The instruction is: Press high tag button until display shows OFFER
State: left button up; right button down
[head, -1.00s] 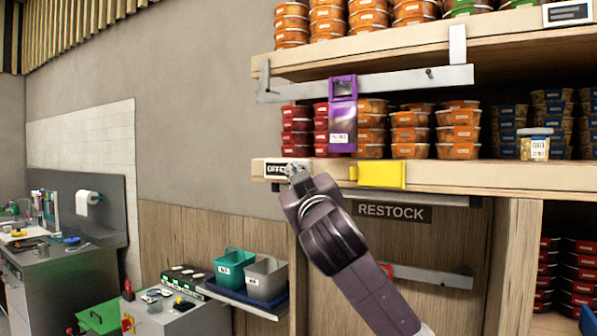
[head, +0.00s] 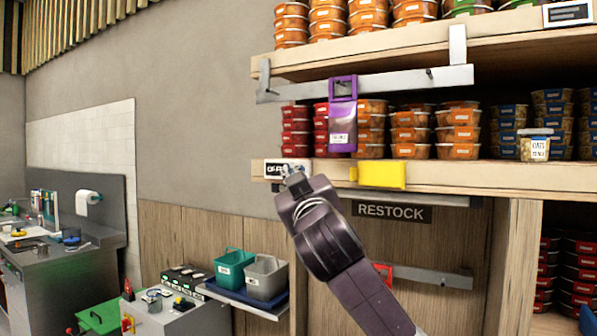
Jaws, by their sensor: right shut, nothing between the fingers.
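A small white-framed tag with a dark display (head: 274,170) sits on the front edge of the middle shelf, at its left end. The letters I can make out on it begin with "OFF"; the rest is hidden behind my gripper. My right gripper (head: 293,172) is shut and empty, with its fingertips right at the tag's right part. I cannot tell whether they touch it, and its button is not visible. Another white tag with a dark face (head: 568,13) is on the upper shelf edge at the top right; its text is unreadable. My left gripper is not in view.
A yellow block (head: 380,175) is on the shelf edge right of my gripper. A purple holder (head: 343,115) hangs from the metal rail above. Stacked food tubs fill the shelves. Teal (head: 233,266) and grey (head: 266,277) bins stand on a low ledge to the left.

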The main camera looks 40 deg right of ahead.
jog(key=shift+s+a+p, duration=0.1)
jog(key=shift+s+a, duration=0.2)
jog(key=shift+a, duration=0.45)
jog(key=shift+s+a+p, duration=0.1)
jog(key=shift+s+a, duration=0.25)
jog(key=shift+a, duration=0.45)
jog(key=shift+s+a+p, duration=0.1)
jog(key=shift+s+a, duration=0.2)
jog(key=shift+a, duration=0.45)
jog(key=s+a, duration=0.2)
jog(key=a, duration=0.3)
jog(key=shift+s+a+p, duration=0.15)
jog(key=shift+a+p, duration=0.15)
jog(key=shift+p, duration=0.15)
